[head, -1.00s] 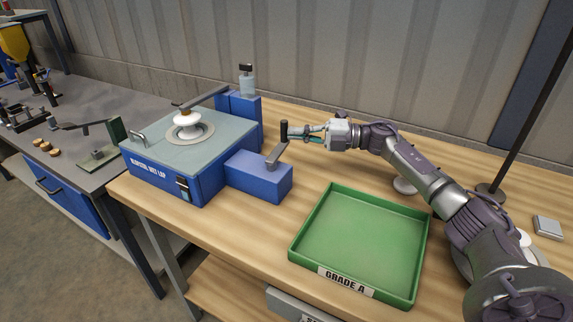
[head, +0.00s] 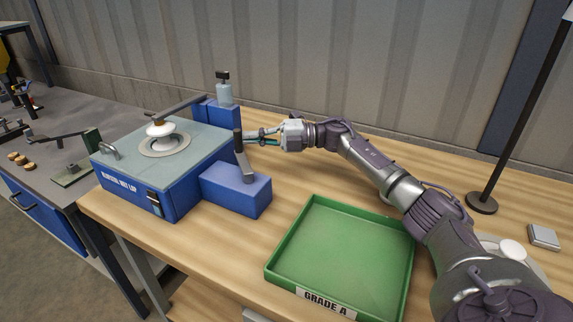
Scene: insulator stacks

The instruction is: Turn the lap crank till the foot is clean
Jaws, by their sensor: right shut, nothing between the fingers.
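The blue wet lap (head: 140,187) stands on the wooden bench at left. A white insulator (head: 161,130) with a brownish top sits on its round plate (head: 182,146), under a dark swing arm (head: 185,108). Where its foot meets the plate is hidden. The crank (head: 244,168), a grey arm with a dark upright handle (head: 239,142), rises from the low blue box (head: 236,190) at the lap's right. My right gripper (head: 251,135) is shut and empty, its fingertips beside the handle; I cannot tell if they touch. My left gripper is not in view.
A green tray marked GRADE A (head: 281,265) lies empty in front of my right arm. A bottle (head: 224,93) stands on the lap's rear block. A dark pole on a round base (head: 482,203) and a small grey block (head: 543,237) are at right. The bench between box and tray is clear.

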